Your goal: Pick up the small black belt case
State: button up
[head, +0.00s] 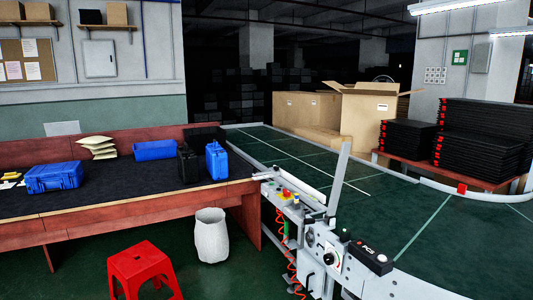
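A small black case (188,165) stands upright on the dark top of the long table, near its right end. A blue case (216,161) stands upright close to its right side. I cannot tell whether the two touch. No black case lies on the visible part of the green conveyor belt (410,215). My gripper is not in view.
A blue case (54,177), a blue bin (155,150) and stacked pale pouches (96,146) lie on the red-edged table (120,205). A red stool (145,270) and white basket (211,236) stand before it. Black crates (480,140) and cardboard boxes (370,115) stand beyond the belt.

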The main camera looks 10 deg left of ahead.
aim_at(188, 161)
jog(key=u, duration=0.55)
jog(key=k, duration=0.65)
jog(key=u, duration=0.25)
jog(key=i, duration=1.15)
jog(key=z, duration=0.4)
jog(key=i, duration=1.85)
jog(key=u, duration=0.55)
jog(key=i, duration=1.7)
jog(key=u, duration=1.3)
jog(key=i, duration=0.65)
jog(key=u, duration=0.25)
